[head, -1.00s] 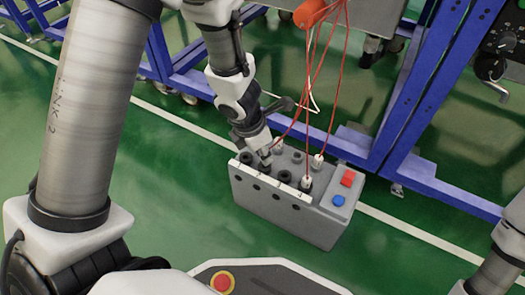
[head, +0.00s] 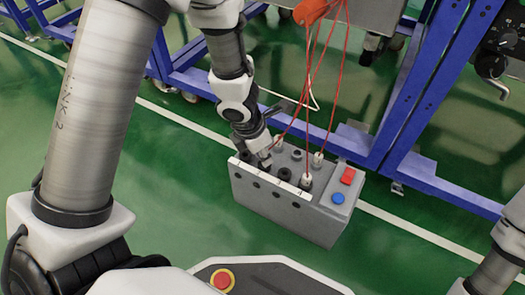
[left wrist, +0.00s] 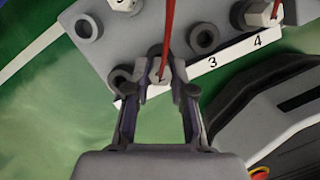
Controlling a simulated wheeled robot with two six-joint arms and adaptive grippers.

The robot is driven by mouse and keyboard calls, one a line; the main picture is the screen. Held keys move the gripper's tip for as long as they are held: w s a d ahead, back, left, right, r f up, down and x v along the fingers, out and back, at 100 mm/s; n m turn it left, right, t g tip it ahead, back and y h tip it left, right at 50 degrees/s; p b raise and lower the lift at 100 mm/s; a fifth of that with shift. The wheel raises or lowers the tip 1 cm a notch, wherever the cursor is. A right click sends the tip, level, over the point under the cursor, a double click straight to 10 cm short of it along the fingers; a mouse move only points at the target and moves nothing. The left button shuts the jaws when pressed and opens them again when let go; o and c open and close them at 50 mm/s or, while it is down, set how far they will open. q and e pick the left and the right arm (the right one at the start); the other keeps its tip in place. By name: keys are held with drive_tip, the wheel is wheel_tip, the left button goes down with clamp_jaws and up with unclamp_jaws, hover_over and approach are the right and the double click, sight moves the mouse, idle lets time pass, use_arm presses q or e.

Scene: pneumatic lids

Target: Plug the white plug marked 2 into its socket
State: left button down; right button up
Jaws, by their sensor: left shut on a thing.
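My left gripper (head: 264,157) is over the front row of the grey socket box (head: 290,218), near its left end. In the left wrist view, its fingers (left wrist: 160,83) are shut on a white plug (left wrist: 159,82) with a red cable. The plug sits by the label strip, left of the numeral 3; the gripper covers its own number. The socket beneath it is hidden, so I cannot tell whether it is seated. An empty dark socket (left wrist: 205,38) lies behind 3. Another white plug (left wrist: 261,13) stands at 4.
Other white plugs (head: 318,159) stand in the box's back row, with red cables rising to an orange holder (head: 311,11). A red button (head: 347,176) and a blue button (head: 338,198) are on the box's right end. Blue frames (head: 420,95) stand behind.

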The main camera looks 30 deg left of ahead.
use_arm(q)
drive_tip(key=shift+f, duration=0.7)
drive_tip(key=c, duration=0.9)
unclamp_jaws()
drive_tip(key=p+v, duration=0.4)
drive_tip(key=v, duration=0.3)
use_arm(e)
wheel_tip(320, 180, up, 4)
drive_tip(key=shift+r, duration=0.2)
